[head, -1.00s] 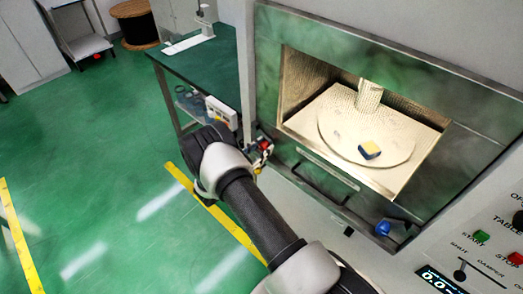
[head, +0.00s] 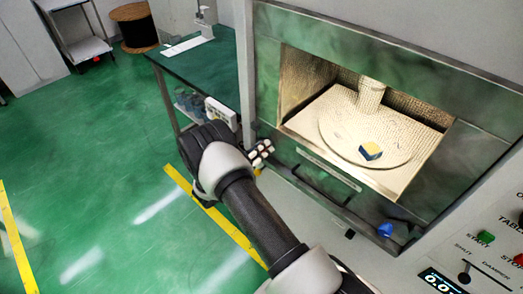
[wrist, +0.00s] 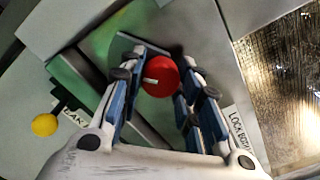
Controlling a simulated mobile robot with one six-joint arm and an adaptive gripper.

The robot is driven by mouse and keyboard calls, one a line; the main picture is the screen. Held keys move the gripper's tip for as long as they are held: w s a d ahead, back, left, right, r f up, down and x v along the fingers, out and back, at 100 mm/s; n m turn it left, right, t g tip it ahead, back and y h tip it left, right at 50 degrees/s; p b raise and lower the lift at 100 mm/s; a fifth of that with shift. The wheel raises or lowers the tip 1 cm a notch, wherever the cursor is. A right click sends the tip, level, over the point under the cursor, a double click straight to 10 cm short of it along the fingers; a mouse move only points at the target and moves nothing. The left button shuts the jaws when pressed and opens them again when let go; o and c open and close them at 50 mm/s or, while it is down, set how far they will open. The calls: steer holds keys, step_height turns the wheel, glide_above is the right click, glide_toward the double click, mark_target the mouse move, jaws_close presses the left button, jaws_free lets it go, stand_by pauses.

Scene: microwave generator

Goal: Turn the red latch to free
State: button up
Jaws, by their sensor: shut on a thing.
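The red latch (wrist: 162,79) is a round red knob with a short pale mark on its face, lying roughly level in the wrist view. My gripper (wrist: 162,62) has its blue-padded fingers on either side of the knob and is shut on it. In the head view my gripper (head: 262,152) shows as pale fingers at the left side of the oven front. There the red latch is hidden behind my gripper and arm.
A yellow ball knob (wrist: 44,124) on a dark stem stands to the left in the wrist view. A green-topped bench (head: 205,70) stands behind.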

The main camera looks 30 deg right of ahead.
steer(key=n, duration=0.3)
steer(key=shift+n, duration=0.3)
stand_by(0.3)
steer(key=o, duration=1.1)
steer(key=shift+c, duration=0.2)
steer(key=v, duration=1.2)
